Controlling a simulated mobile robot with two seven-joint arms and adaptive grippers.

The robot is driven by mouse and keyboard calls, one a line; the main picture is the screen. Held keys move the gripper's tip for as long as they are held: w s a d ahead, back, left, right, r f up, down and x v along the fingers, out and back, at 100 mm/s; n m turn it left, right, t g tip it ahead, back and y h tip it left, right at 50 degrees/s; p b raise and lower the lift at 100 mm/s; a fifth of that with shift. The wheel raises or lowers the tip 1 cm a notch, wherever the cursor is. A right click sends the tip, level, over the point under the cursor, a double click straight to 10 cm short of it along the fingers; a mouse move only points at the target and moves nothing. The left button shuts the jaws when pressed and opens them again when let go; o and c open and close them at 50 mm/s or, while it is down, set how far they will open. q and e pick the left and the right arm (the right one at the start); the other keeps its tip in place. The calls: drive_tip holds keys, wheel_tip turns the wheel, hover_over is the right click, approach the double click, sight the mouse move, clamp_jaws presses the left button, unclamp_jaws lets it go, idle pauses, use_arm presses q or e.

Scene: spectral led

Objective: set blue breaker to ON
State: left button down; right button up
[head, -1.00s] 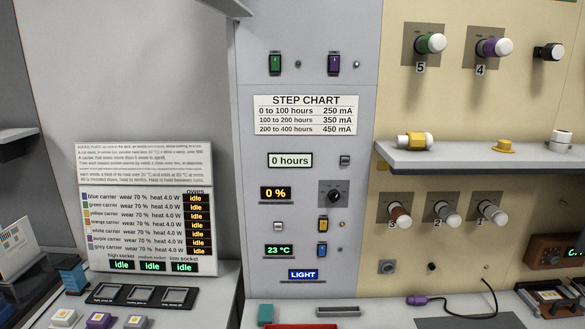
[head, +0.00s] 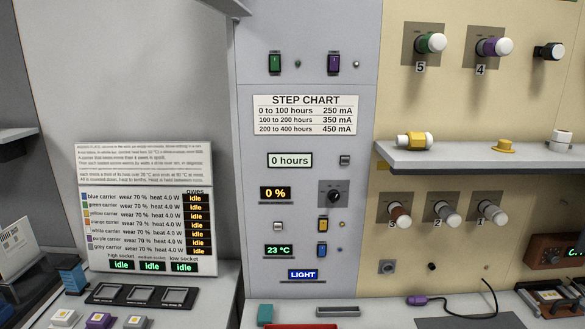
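The blue breaker (head: 322,250) is a small blue rocker on the grey panel (head: 300,190), right of the 23 °C readout (head: 279,251). A small round lamp (head: 341,252) beside it looks dim. I cannot tell which way the rocker is set. A green breaker (head: 275,64) and a purple breaker (head: 334,64) are higher on the panel. Neither of my grippers is in the head view.
A dark rotary knob (head: 333,196) is above the yellow breaker. A shelf (head: 480,158) with several small parts juts out at right. Below the panel lie a red tray (head: 300,326) and a grey bar (head: 338,311). The space before the breaker looks clear.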

idle(0.3)
clamp_jaws()
idle(1.1)
